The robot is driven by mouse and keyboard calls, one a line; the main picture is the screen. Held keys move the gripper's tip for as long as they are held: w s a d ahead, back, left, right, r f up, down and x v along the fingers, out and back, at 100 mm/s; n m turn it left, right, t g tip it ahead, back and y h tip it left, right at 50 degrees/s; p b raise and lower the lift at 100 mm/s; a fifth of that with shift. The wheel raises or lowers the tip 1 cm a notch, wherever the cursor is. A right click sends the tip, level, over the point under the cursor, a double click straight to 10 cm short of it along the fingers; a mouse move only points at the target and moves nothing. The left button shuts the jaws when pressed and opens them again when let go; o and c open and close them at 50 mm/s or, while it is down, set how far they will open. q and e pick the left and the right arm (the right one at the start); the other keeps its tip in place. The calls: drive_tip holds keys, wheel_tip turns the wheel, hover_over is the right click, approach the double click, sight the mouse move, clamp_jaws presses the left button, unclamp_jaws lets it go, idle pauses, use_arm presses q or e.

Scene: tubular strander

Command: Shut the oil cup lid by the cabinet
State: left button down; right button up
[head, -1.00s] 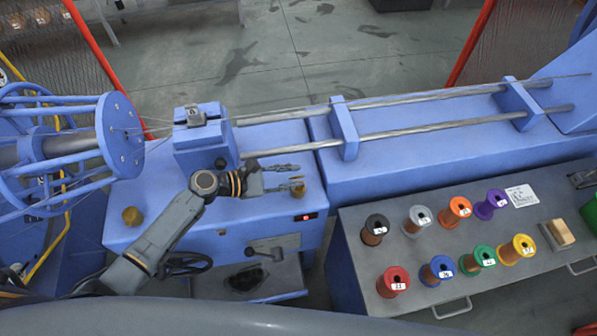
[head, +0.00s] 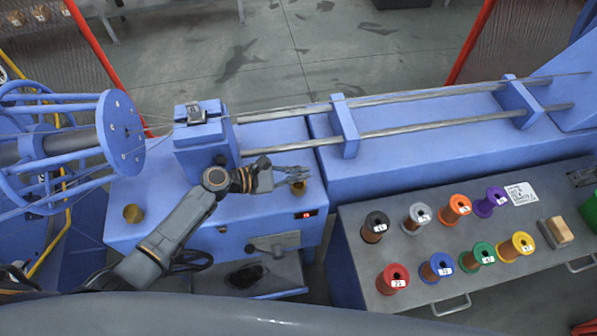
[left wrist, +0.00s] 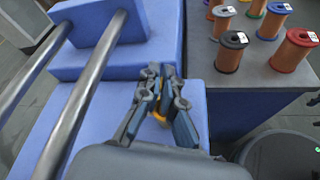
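The oil cup by the cabinet (head: 299,188) is a small brass cup at the right end of the blue machine housing, left of the spool cabinet. My left gripper (head: 294,174) is over it and partly covers it. Its lid is too small and hidden to read. In the left wrist view my left gripper (left wrist: 161,76) has its fingertips almost together, with nothing seen held. A bit of the brass cup (left wrist: 160,116) shows between and below the fingers. A second brass oil cup (head: 132,214) sits at the housing's left end. My right gripper is out of view.
The grey-topped cabinet (head: 440,288) holds several coloured spools and stands to the right. Two steel rods (head: 425,125) run behind my gripper. A blue block (head: 200,147) stands left of it, and a rotating-cage disc (head: 121,135) is further left.

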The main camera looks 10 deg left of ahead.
use_arm(q)
drive_tip(key=shift+s+d+f+m+t+b, duration=0.1)
drive_tip(key=shift+s+f+m+t+b, duration=0.2)
drive_tip(key=shift+b, duration=0.45)
drive_tip(key=m+b, duration=0.1)
drive_tip(key=b, duration=0.1)
drive_tip(key=s+f+m+t+b, duration=0.1)
drive_tip(key=b, duration=0.2)
drive_tip(key=f+m+t+b, duration=0.1)
drive_tip(key=b, duration=0.1)
drive_tip(key=shift+s+d, duration=0.25)
drive_tip(key=shift+s+m+t+b, duration=0.15)
drive_tip(key=shift+m+t+b, duration=0.15)
drive_tip(key=shift+m+b, duration=0.65)
drive_tip(key=shift+r+n, duration=0.1)
drive_tip(key=shift+n, duration=0.15)
drive_tip(key=c, duration=1.5)
unclamp_jaws()
drive_tip(key=shift+c, duration=0.2)
drive_tip(key=shift+s+a, duration=0.3)
drive_tip(key=shift+a, duration=0.05)
drive_tip(key=v, duration=1.1)
